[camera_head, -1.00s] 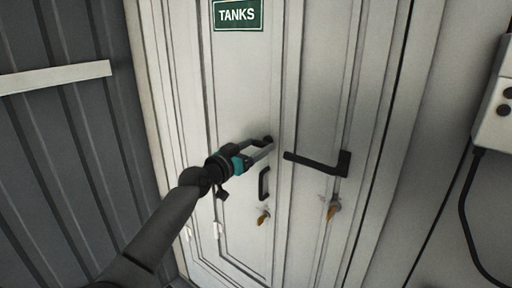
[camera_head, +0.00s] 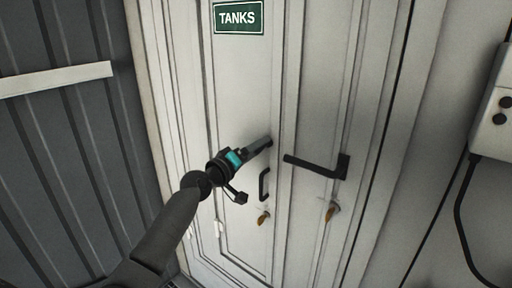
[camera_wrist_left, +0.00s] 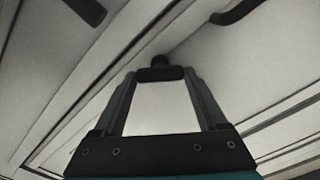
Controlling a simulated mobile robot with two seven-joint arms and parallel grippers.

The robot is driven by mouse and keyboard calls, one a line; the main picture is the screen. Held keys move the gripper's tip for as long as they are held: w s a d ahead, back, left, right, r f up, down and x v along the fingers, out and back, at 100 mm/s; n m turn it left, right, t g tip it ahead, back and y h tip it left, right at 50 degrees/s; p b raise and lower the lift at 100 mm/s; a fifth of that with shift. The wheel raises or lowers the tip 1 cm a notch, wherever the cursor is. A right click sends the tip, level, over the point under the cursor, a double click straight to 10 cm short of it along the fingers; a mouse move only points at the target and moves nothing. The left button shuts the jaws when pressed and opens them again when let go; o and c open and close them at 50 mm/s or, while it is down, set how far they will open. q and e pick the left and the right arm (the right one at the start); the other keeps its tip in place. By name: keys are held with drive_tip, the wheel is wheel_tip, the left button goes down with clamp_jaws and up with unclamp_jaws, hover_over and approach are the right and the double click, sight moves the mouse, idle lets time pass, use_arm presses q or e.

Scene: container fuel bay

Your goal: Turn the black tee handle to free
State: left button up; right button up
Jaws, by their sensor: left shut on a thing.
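My left gripper (camera_head: 266,143) reaches from the left to the pale door (camera_head: 236,90), its fingertips close to the door face near the seam. In the left wrist view the black tee handle (camera_wrist_left: 160,74) lies crosswise between the two fingers, with its dark round stem or hub behind it against the door. The fingers are shut on the ends of its bar. In the head view the fingers show nearly edge-on and hide most of the tee handle. My right gripper is not in view.
Just below the gripper is a black pull handle (camera_head: 264,184), with a brass key (camera_head: 263,217) under it. A black lever (camera_head: 316,165) and another key (camera_head: 331,211) are to the right. A green TANKS sign (camera_head: 238,16) is above. A grey box (camera_head: 494,115) with a cable stands far right.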

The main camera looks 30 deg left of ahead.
use_arm(q)
drive_tip(key=shift+n+p, duration=1.1)
drive_tip(key=shift+n, duration=2.5)
drive_tip(key=o, duration=1.3)
drive_tip(key=shift+s, duration=0.1)
drive_tip(key=s+a+b, duration=0.1)
drive_tip(key=s+b, duration=0.1)
drive_tip(key=s, duration=1.3)
drive_tip(key=shift+a+f, duration=0.1)
